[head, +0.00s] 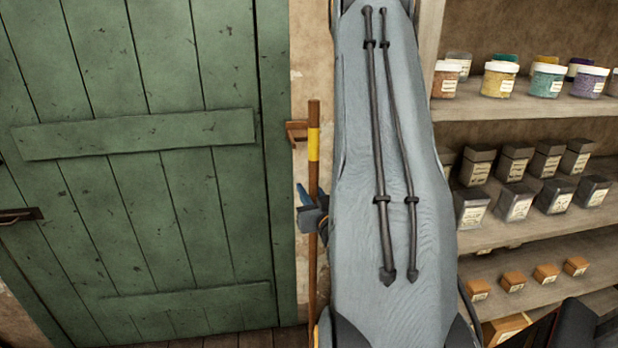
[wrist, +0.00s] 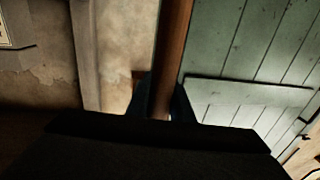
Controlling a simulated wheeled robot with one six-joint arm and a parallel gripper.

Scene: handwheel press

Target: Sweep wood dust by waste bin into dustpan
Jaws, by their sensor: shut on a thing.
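A long wooden handle (head: 313,262) with a yellow band near its top stands upright in front of the wall by the green door. My gripper (head: 312,214) is shut on this handle, partly hidden behind my arm. In the wrist view the handle (wrist: 171,50) runs up from between the blue fingers of my gripper (wrist: 161,107). The handle's lower end is out of view, so I cannot see what head it carries. No wood dust, waste bin or dustpan shows in either view.
A small wooden wall bracket (head: 298,131) sits close beside the handle's upper part. A green plank door (head: 140,190) fills the left. Shelves (head: 520,108) with jars, dark tins and small orange boxes stand at the right. A strip of plank floor (head: 225,339) shows below.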

